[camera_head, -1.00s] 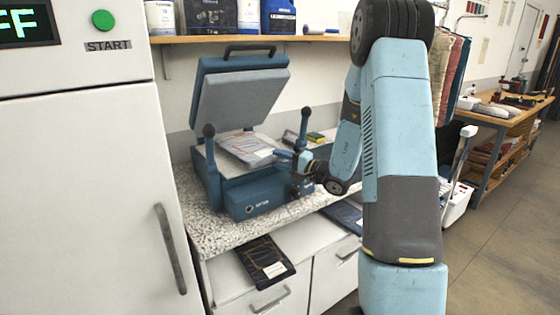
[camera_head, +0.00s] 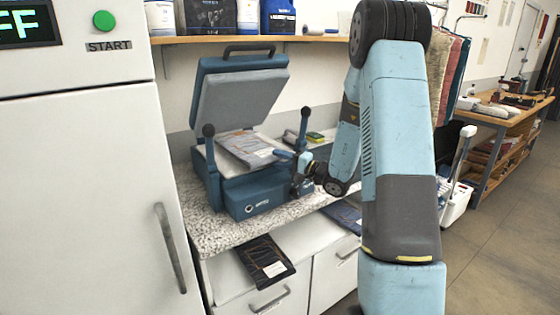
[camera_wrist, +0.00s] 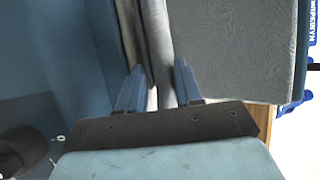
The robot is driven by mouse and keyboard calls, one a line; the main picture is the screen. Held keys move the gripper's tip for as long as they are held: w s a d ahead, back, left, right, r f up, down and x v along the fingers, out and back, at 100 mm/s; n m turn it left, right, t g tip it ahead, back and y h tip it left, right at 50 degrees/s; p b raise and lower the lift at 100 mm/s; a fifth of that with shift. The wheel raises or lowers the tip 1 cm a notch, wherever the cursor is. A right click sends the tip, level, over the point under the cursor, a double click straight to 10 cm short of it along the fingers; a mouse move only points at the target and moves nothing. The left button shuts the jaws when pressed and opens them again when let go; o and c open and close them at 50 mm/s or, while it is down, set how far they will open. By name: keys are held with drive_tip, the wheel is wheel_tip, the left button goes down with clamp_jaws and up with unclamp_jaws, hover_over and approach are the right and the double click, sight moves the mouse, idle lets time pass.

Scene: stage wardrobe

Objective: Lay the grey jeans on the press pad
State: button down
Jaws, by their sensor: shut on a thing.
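The grey jeans (camera_head: 250,149), folded flat with a pale label, lie over the press pad (camera_head: 232,165) of the open blue press. I cannot tell whether their whole underside touches the pad. My gripper (camera_head: 287,157) is at their right front edge, shut on them. In the wrist view my blue fingers (camera_wrist: 158,75) stand either side of a thin grey edge of cloth. The jeans' far part is hidden there. The press lid (camera_head: 240,92) is raised behind; its grey underside also shows in the wrist view (camera_wrist: 235,45).
A lever with a black knob (camera_head: 209,131) stands left of the pad, another (camera_head: 306,112) behind my gripper. A white cabinet (camera_head: 90,190) is close on the left. A shelf (camera_head: 225,39) with containers runs above.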

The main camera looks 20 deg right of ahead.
drive_tip(key=shift+s+f+h, duration=0.25)
drive_tip(key=shift+f+h, duration=0.05)
drive_tip(key=shift+f, duration=0.65)
drive_tip(key=c, duration=0.5)
unclamp_jaws()
drive_tip(key=shift+s+d+f+m, duration=0.2)
drive_tip(key=shift+s+d+m, duration=0.1)
drive_tip(key=shift+s, duration=0.1)
drive_tip(key=o, duration=0.5)
drive_tip(key=shift+s+d, duration=0.1)
drive_tip(key=shift+s, duration=0.2)
drive_tip(key=s+d, duration=0.2)
drive_tip(key=s, duration=0.6)
drive_tip(key=shift+s+d+r, duration=0.2)
drive_tip(key=shift+d+r, duration=0.1)
drive_tip(key=shift+r, duration=0.05)
